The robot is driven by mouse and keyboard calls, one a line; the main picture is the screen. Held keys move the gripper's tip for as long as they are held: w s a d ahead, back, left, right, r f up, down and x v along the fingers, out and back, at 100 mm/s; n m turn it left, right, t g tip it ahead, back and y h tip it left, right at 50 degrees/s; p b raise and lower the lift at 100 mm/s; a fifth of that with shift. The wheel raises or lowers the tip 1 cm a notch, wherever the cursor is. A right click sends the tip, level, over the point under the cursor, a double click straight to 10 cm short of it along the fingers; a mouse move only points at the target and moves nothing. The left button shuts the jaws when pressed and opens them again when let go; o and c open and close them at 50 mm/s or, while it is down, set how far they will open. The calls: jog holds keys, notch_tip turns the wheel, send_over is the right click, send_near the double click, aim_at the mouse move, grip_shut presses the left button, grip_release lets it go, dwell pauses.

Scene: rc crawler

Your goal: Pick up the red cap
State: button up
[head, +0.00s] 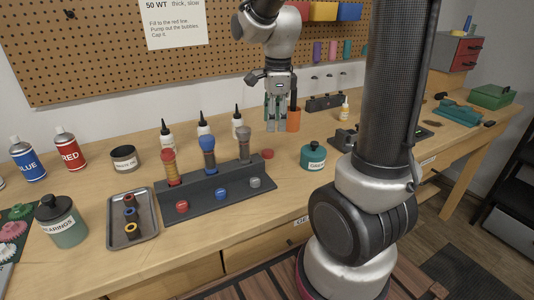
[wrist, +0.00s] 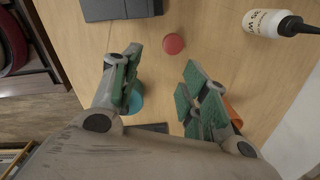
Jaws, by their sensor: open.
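A round red cap (head: 267,153) lies on the wooden table, just right of the dark rack. The wrist view shows the cap (wrist: 173,44) above and between my fingertips, with bare wood around it. My gripper (head: 276,126) points down above the table, higher than the cap and towards the back. In the wrist view my gripper (wrist: 162,68) has its green-padded fingers spread, with nothing between them. Another red round piece (head: 182,206) sits on the front of the rack, beside a blue and a grey one.
The dark rack (head: 215,190) holds upright red, blue and grey shock-like parts. A teal jar (head: 313,156) stands right of the cap, and an orange cup (head: 293,121) is close beside my fingers. White bottles (head: 203,126) stand behind the rack. A tray (head: 132,222) lies left.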

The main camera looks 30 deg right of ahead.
aim_at(268, 151)
jog(key=w+f+m, duration=0.1)
jog(key=f+m, duration=0.1)
jog(key=w+f+m, duration=0.1)
jog(key=w+m, duration=0.1)
jog(key=shift+a+f+m+g, duration=0.2)
jog(key=shift+f+m+g, duration=0.1)
jog(key=shift+f+g, duration=0.1)
jog(key=f, duration=0.7)
jog(key=shift+w+f, duration=0.2)
jog(key=shift+f, duration=0.2)
jog(key=c, duration=0.5)
